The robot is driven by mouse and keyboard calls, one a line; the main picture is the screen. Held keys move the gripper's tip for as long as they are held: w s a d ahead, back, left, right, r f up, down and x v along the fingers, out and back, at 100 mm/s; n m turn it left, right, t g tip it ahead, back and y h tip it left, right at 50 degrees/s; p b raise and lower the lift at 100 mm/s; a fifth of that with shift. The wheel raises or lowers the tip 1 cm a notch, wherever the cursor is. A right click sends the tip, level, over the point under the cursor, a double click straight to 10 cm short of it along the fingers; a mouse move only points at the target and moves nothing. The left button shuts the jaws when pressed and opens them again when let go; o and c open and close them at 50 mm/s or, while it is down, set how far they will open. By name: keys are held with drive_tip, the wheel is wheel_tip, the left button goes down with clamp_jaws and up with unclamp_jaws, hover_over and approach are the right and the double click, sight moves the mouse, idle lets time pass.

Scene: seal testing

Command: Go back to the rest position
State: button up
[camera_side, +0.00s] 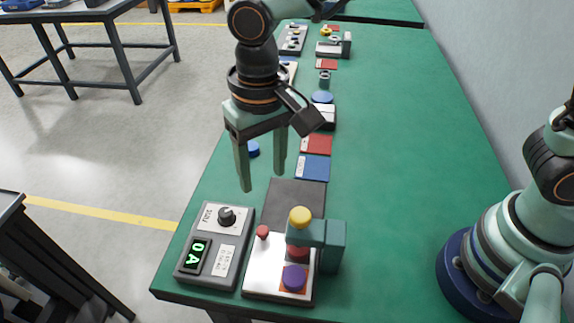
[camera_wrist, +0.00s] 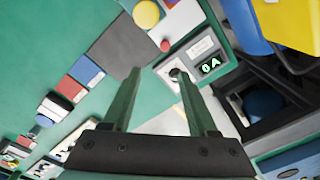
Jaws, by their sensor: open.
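My gripper (camera_side: 260,178) hangs above the left edge of the green table, behind the grey control box, with its two fingers pointing down. Its fingers are spread apart, and nothing is between them. In the wrist view my gripper (camera_wrist: 160,85) also shows open and empty. The grey control box (camera_side: 214,245) has a black knob and a display lit with green characters. Beside it stands the seal-testing fixture (camera_side: 330,247), with a yellow knob on top, a red part and a purple round part on its white base. The gripper touches neither.
A dark grey mat (camera_side: 294,204), a blue card (camera_side: 313,167) and a red card (camera_side: 316,144) lie in a row behind the fixture. More stations line the table's far left.

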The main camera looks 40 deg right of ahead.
drive_tip(key=s+d+r+t, duration=0.1)
drive_tip(key=d+r, duration=0.3)
drive_tip(key=d, duration=0.9)
drive_tip(key=s+d+r+t, duration=0.1)
drive_tip(key=d+r+t, duration=0.3)
drive_tip(key=d, duration=0.9)
drive_tip(key=shift+s+d, duration=0.15)
drive_tip(key=shift+d, duration=0.25)
